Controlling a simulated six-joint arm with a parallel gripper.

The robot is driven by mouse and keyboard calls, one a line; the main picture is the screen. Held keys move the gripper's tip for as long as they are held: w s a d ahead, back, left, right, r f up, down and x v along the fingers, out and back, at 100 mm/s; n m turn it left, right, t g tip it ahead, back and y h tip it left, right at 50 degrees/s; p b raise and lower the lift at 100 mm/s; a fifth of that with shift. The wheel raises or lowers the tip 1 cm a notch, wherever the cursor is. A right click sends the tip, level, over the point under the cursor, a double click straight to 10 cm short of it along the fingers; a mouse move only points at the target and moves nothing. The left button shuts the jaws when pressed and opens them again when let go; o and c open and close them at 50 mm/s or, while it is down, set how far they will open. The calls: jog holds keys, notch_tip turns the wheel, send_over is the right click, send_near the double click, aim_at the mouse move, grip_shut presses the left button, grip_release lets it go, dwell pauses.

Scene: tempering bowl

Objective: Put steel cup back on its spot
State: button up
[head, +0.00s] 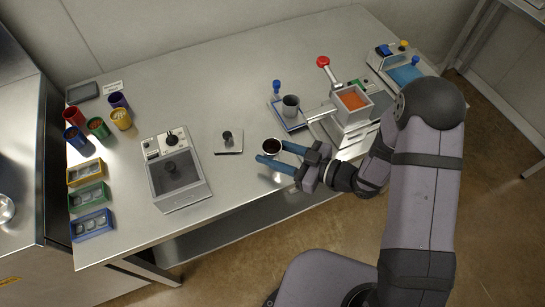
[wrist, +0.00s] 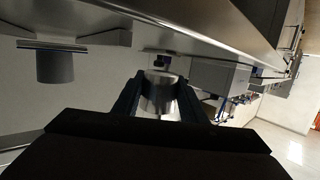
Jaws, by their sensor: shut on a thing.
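The steel cup (head: 272,147) is between the two blue fingers of my gripper (head: 275,156), near the table's front edge. My gripper is shut on its sides. The cup looks upright, with a dark inside. In the wrist view the shiny cup wall (wrist: 160,92) fills the space between the fingers (wrist: 158,100). I cannot tell whether its base touches the table. A marked spot for it is not clear to me in these frames.
A grey cup (head: 290,106) stands on a blue-edged pad behind my gripper. A grey box with orange contents (head: 352,102) is to the right. A pale plate with a dark knob (head: 228,141) lies left. Bare table (head: 215,95) lies behind that plate.

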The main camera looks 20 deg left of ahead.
jog(key=shift+f, duration=1.6)
jog(key=shift+f, duration=0.2)
jog(key=o, duration=1.1)
jog(key=shift+r, duration=0.2)
jog(key=shift+d, duration=0.1)
jog(key=b+v, duration=0.1)
jog(key=v, duration=1.1)
